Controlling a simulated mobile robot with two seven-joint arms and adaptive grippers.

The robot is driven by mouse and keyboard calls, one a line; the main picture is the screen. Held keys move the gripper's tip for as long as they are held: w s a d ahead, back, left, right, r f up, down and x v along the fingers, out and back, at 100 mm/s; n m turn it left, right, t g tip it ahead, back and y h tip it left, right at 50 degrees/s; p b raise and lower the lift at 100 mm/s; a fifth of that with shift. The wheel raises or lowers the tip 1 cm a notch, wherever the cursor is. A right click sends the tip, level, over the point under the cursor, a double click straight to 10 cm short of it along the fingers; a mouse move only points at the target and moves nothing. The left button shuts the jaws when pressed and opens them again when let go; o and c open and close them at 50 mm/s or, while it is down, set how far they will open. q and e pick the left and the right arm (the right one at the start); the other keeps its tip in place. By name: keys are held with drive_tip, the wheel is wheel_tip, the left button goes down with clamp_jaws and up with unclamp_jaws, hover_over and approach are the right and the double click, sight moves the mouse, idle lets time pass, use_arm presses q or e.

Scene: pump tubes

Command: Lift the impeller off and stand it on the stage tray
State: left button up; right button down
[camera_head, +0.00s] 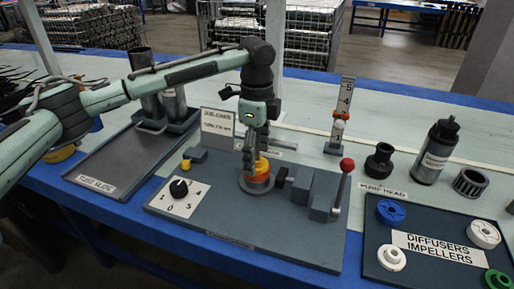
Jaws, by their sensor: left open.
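An orange-yellow round part (262,167), which looks like the impeller, sits on a round fixture (257,186) in the middle of the grey work plate. My left gripper (250,164) points down right at this part, its fingers open and overlapping it in the picture. Whether the fingers touch it I cannot tell. The gripper hides the part's left side. The stage tray (376,236), labelled "DIFFUSERS IMPELLERS", lies at the right. My right gripper is not in view.
A red-knobbed lever (345,180) and grey blocks (316,190) stand right of the fixture. A dial (180,188) is at its left. An upright numbered gauge (341,115) stands behind. A dark cylinder (435,152) and pump head (379,160) stand beyond the tray.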

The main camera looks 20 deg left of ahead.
use_arm(q)
clamp_jaws()
idle(0.7)
drive_tip(key=shift+r+p, duration=0.65)
drive_tip(key=shift+p, duration=0.65)
idle(0.6)
drive_tip(key=shift+r+p, duration=1.55)
drive_tip(key=shift+p, duration=0.4)
wheel_tip(320, 180, up, 12)
hover_over(257, 139)
drive_tip(key=shift+w+a+f, duration=0.1)
drive_tip(key=shift+w+f, duration=0.1)
drive_tip(key=shift+w, duration=0.05)
idle(0.5)
